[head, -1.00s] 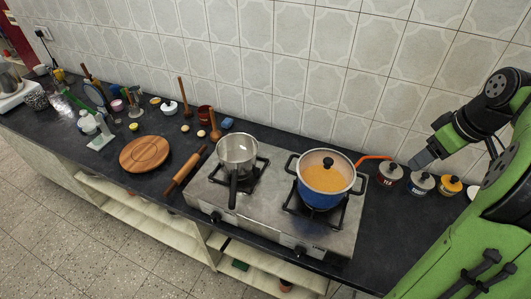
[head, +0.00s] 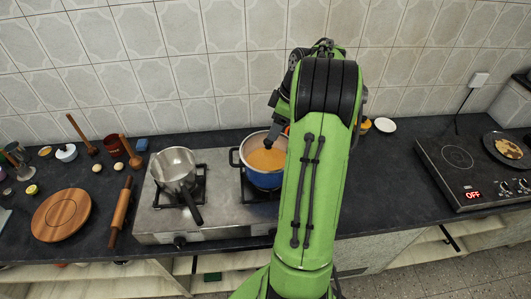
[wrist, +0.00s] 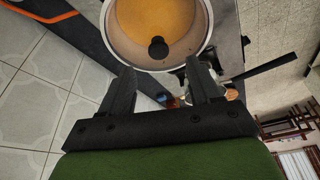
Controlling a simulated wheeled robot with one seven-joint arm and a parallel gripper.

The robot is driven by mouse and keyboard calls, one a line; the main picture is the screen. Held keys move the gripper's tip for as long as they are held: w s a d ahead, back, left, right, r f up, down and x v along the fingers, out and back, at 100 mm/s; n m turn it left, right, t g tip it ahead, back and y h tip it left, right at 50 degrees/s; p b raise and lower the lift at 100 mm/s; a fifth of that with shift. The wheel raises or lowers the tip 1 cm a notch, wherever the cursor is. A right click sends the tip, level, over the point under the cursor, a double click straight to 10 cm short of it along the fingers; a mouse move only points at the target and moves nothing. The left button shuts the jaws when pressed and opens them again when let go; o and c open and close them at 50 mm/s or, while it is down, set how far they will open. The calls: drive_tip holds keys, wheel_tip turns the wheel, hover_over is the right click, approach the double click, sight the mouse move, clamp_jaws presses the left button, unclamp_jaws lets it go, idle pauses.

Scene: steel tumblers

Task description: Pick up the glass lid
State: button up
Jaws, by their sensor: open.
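The glass lid (head: 262,158) lies on a blue pot (head: 262,179) on the stove's right burner, with orange contents showing through. In the wrist view the lid (wrist: 150,20) fills the top middle, with its round black knob (wrist: 158,47) near the fingertips. My gripper (wrist: 160,80) is open and empty, its two dark fingers on either side of the knob's line in the picture. I cannot tell its exact height above the lid. In the head view my green arm covers the right side of the pot and most of my gripper.
A steel saucepan (head: 175,168) stands on the left burner, its handle pointing forward. A rolling pin (head: 120,213) and round wooden board (head: 61,214) lie to the left. An induction cooktop (head: 455,165) sits at the right. The tiled wall (head: 210,70) is close behind.

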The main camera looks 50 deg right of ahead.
sight(269, 141)
drive_tip(key=x, duration=0.6)
drive_tip(key=shift+w+f, duration=0.25)
drive_tip(key=shift+w, duration=0.1)
drive_tip(key=shift+s, duration=0.15)
drive_tip(key=shift+c, duration=1.4)
drive_tip(key=shift+r, duration=0.1)
clamp_jaws()
